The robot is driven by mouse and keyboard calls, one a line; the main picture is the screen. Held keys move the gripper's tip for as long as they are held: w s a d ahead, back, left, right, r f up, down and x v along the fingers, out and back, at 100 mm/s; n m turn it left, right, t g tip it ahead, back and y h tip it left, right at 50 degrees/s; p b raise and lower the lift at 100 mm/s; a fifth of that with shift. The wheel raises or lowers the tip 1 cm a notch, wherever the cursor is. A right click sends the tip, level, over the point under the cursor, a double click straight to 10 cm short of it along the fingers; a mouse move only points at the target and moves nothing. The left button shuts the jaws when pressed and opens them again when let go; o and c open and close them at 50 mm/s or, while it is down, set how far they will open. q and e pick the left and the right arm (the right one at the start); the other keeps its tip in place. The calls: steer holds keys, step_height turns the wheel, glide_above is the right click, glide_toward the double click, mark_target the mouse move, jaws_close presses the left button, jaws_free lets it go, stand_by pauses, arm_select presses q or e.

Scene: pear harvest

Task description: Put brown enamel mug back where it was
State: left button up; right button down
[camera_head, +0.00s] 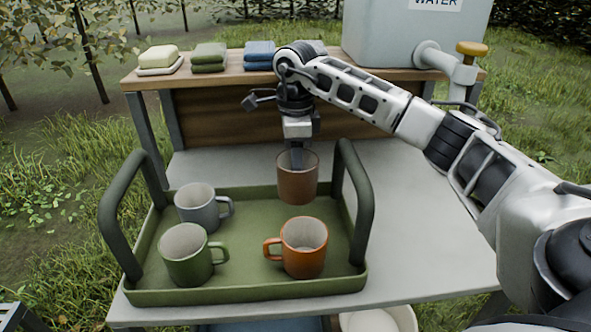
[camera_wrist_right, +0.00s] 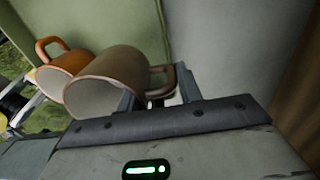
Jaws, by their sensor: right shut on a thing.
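The brown enamel mug (camera_head: 298,186) is upright at the back right of the green tray (camera_head: 240,291), beside the right tray handle. My right gripper (camera_head: 297,158) reaches down from above and is shut on the mug. The wrist view shows the brown mug (camera_wrist_right: 112,82) with its handle between the fingers of the right gripper (camera_wrist_right: 160,98). The mug seems to hang above the tray floor, but the gap under it is hard to judge. My left gripper is not in view.
In the tray stand a grey mug (camera_head: 195,206), a green mug (camera_head: 186,256) and an orange mug (camera_head: 303,248). The table (camera_head: 430,230) right of the tray is clear. Behind are a wooden shelf (camera_head: 225,78) with soap, folded cloths and a water tank (camera_head: 400,35).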

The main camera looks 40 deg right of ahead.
step_height(320, 180, down, 3)
stand_by(0.3)
steer(key=shift+f+b, duration=0.3)
steer(key=shift+f, duration=0.3)
steer(key=c, duration=0.9)
jaws_free()
steer(key=shift+c, duration=0.2)
steer(key=shift+r, duration=0.15)
steer(key=shift+r+p, duration=0.35)
steer(key=shift+r, duration=0.05)
step_height(320, 180, up, 12)
steer(key=shift+w+r, duration=0.1)
